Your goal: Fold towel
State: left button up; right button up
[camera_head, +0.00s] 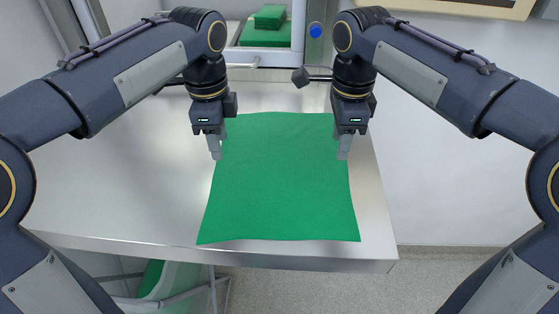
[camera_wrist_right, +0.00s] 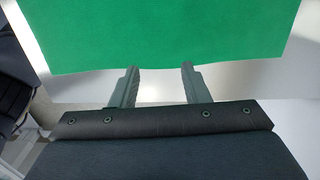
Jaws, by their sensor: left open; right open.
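A green towel (camera_head: 280,190) lies spread flat on the metal table, its near edge close to the table's front edge. My left gripper (camera_head: 217,152) points down at the towel's left edge, toward the far end. My right gripper (camera_head: 343,152) points down at the towel's right edge, at about the same depth. Both grippers are open. In the right wrist view, the two fingers of the right gripper (camera_wrist_right: 157,72) are apart with nothing between them, and the towel (camera_wrist_right: 160,35) edge lies just beyond their tips. I cannot tell whether the fingers touch the towel.
The metal table (camera_head: 120,190) has free room left of the towel and only a narrow strip on the right. Behind it, a stack of folded green cloths (camera_head: 270,16) sits in an opening beside a blue button (camera_head: 315,30). Some green cloth (camera_head: 151,277) shows below the table.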

aim_at(223, 166)
pick_arm(q)
notch_tip(223, 166, down, 4)
jog(key=shift+w+r, duration=0.1)
jog(key=shift+w, duration=0.05)
pick_arm(e)
notch_tip(223, 166, down, 4)
jog(key=shift+w+r, duration=0.1)
jog(key=shift+w, duration=0.05)
pick_arm(q)
jog(key=shift+f, duration=0.45)
pick_arm(e)
jog(key=shift+f, duration=0.45)
pick_arm(q)
jog(key=shift+f, duration=0.1)
pick_arm(e)
jog(key=shift+f, duration=0.1)
pick_arm(q)
jog(key=shift+c, duration=0.2)
pick_arm(e)
jog(key=shift+c, duration=0.2)
pick_arm(q)
grip_shut()
pick_arm(e)
grip_shut()
